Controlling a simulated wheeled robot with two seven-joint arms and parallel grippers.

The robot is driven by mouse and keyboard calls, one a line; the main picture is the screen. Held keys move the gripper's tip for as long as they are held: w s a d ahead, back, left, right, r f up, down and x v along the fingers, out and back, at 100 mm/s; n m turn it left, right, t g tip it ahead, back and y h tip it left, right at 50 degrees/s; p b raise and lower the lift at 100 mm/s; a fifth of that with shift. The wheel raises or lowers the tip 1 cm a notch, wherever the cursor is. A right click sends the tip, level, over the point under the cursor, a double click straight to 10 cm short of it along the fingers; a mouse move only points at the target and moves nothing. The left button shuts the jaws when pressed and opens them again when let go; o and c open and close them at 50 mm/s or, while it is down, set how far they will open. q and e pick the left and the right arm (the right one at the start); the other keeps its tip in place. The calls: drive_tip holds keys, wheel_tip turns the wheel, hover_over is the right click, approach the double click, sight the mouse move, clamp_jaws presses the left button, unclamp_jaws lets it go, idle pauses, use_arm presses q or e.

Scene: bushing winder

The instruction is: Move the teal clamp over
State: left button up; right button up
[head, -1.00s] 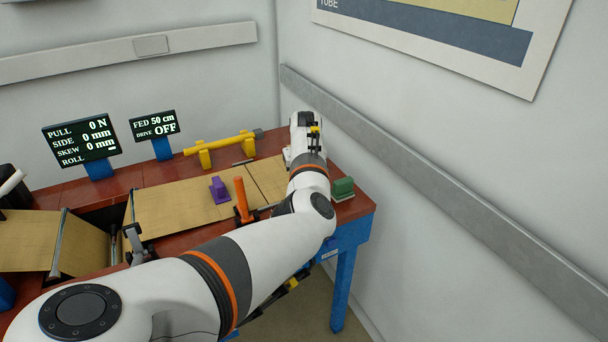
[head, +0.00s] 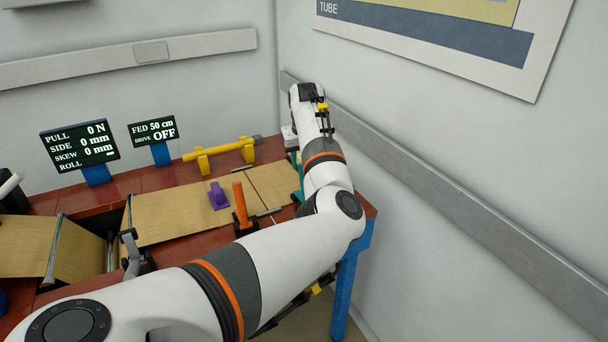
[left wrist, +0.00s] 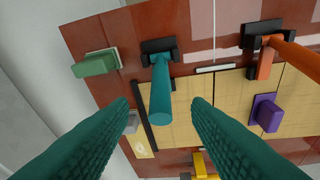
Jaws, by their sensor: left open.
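The teal clamp (left wrist: 161,88) stands on a black foot at the table's edge strip, its upright handle pointing toward the left wrist camera. In the head view only a teal sliver of the clamp (head: 299,184) shows beside my arm. My left gripper (left wrist: 161,103) is open in the left wrist view, with one finger on each side of the picture and the clamp's handle seen between them. The fingers look apart from the handle; how far above it they are I cannot tell. In the head view my left fingers are hidden. My right gripper is not in view.
An orange clamp (head: 240,203) stands left of my arm, near a purple block (head: 218,195) on the tan sheet (head: 165,212). A green block (left wrist: 95,64) sits near the table end. A yellow bar (head: 220,147) and two displays stand behind. The wall (head: 440,230) is close right.

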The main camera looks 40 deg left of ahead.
use_arm(q)
drive_tip(key=shift+v, duration=1.4)
